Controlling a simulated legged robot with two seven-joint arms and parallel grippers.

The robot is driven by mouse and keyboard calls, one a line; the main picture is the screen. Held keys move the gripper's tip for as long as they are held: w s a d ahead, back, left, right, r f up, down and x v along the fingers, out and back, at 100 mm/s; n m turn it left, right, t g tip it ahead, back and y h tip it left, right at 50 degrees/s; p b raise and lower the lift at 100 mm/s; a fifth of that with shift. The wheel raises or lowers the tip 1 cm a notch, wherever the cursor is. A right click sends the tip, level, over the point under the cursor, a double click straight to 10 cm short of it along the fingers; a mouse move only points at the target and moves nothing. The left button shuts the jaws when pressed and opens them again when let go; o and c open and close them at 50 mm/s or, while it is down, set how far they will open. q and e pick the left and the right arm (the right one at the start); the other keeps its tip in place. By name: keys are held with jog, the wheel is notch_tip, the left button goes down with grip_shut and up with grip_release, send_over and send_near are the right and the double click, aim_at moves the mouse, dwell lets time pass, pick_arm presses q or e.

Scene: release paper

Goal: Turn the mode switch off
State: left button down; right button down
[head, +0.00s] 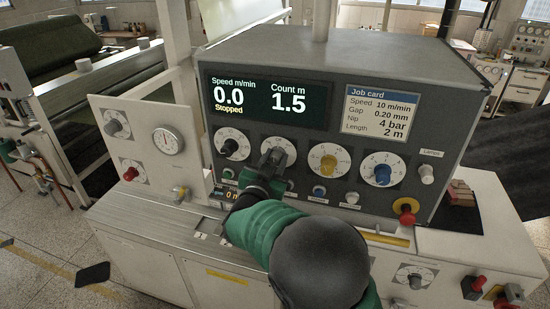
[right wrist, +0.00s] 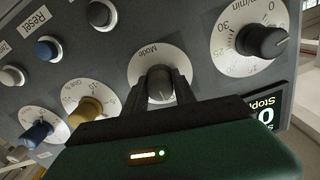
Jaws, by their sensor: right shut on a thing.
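The mode switch is a round white dial (head: 285,145) on the grey console, with a dark knob mostly hidden by my right gripper (head: 271,162) in the head view. In the right wrist view, the knob (right wrist: 159,82) sits below the "Mode" label, with a finger of my right gripper (right wrist: 162,88) on each side. The right gripper is shut on the knob. The knob's exact setting cannot be read. The display (head: 265,98) reads speed 0.0, Stopped, count 1.5. My left gripper is not in view.
A black speed knob (head: 230,147) is left of the mode dial; a yellow knob (head: 328,162) and blue knob (head: 383,173) are to its right. Small buttons sit below. A red stop button (head: 406,210) is at the lower right. A job card (head: 382,113) shows settings.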

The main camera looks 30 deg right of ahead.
jog(key=shift+f, duration=0.35)
jog(key=c, duration=1.3)
grip_release()
jog(key=shift+o, duration=1.3)
jog(key=shift+a+r, duration=0.1)
jog(key=shift+r, duration=0.15)
jog(key=shift+s+a, duration=0.1)
jog(key=shift+a, duration=0.05)
jog(key=shift+s+a+b, duration=0.25)
jog(key=shift+a+b, duration=0.1)
jog(key=b+v, duration=0.5)
jog(key=v, duration=1)
jog(key=shift+s+a, duration=0.2)
jog(key=shift+a, duration=0.1)
